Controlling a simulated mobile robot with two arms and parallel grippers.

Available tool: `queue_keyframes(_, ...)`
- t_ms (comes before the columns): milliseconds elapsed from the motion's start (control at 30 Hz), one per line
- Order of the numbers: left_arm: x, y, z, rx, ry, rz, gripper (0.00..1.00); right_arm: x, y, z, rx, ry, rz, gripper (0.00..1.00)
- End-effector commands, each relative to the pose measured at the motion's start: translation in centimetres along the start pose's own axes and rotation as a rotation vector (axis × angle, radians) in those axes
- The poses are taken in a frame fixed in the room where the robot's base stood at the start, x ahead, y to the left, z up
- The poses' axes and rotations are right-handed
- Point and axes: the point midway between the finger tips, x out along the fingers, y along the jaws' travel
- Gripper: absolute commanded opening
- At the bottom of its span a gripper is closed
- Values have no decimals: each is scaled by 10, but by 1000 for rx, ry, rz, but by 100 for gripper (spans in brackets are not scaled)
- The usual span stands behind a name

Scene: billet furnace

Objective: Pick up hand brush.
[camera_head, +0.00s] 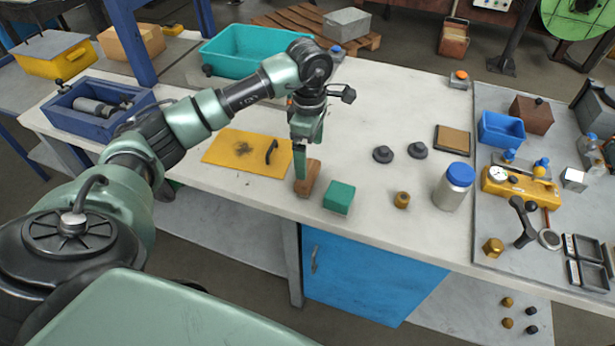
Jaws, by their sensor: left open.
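In the head view, my left gripper (302,172) points down over the front part of the light worktop (350,210). It is open. A brown, wooden-looking piece (311,180) lies right at its fingertips and looks like the hand brush, though its bristles cannot be made out. The green fingers hide part of this piece. Whether they touch it or stand around it, I cannot tell. My right gripper is not in view.
A green block (339,198) sits close to the right. A yellow plate (245,154) with a black handle lies to the left. A blue-lidded jar (454,187), a small brass piece (402,200) and dark knobs (383,154) stand further right. A teal bin (245,50) is behind.

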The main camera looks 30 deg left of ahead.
Motion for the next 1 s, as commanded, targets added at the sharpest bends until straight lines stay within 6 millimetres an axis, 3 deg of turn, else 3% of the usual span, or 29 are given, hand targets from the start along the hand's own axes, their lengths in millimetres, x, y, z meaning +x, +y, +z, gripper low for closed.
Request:
queue_keyframes(600,72,-3,-5,-1,12,-7,100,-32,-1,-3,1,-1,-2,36)
queue_keyframes(867,76,-2,-6,-1,12,-3,100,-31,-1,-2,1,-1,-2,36)
queue_keyframes(1000,76,-2,-6,-1,12,-3,64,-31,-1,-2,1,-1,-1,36)
